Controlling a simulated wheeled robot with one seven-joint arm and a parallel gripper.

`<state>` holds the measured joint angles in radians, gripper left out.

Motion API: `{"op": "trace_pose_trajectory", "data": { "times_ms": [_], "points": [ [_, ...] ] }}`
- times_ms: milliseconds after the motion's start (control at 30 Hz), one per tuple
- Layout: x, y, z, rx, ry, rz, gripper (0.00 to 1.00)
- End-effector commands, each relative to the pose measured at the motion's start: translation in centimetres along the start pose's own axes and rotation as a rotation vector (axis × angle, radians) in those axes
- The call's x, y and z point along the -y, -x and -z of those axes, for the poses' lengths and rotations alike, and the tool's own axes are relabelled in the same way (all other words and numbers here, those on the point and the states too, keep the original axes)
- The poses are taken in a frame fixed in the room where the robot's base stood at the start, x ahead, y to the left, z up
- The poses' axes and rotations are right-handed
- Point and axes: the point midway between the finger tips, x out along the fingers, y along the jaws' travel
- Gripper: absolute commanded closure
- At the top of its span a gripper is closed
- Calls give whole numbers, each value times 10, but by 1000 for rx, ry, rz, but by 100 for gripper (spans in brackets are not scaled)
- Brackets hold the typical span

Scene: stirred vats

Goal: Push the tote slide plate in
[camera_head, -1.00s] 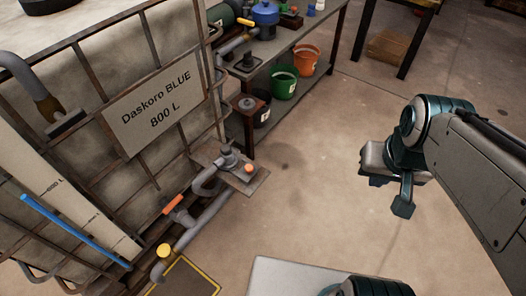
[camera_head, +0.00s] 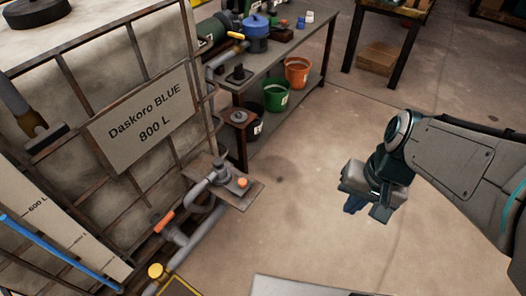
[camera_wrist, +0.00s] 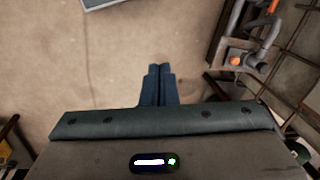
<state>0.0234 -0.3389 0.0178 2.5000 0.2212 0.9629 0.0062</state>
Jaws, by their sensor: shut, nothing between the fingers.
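The tote (camera_head: 60,100) is a large caged container at the left of the head view, with a sign "Daskoro BLUE 800 L" (camera_head: 140,112). A flat plate (camera_head: 247,197) sticks out low from its side, carrying a grey pipe fitting (camera_head: 221,173) and an orange knob (camera_head: 242,183). I take it for the slide plate.
A grey pipe with an orange handle (camera_head: 164,221) and a yellow cap (camera_head: 156,271) runs along the tote's foot. A workbench (camera_head: 285,50) with green (camera_head: 277,96) and orange (camera_head: 298,72) buckets stands behind. Floor between plate and gripper is clear.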

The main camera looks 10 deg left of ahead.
Motion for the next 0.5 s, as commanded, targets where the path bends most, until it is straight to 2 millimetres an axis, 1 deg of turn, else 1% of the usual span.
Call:
{"op": "trace_pose_trajectory", "data": {
  "times_ms": [33,100,200,300,400,500],
  "points": [
    [5,-34,-4,84,-52,50,100],
    [18,-63,-9,196,-131,134,100],
    [39,-99,-14,346,-253,257,100],
    [59,-130,-13,484,-381,383,100],
    [78,-159,-7,610,-518,513,100],
    [93,-187,6,720,-662,645,100]
  ]
}}
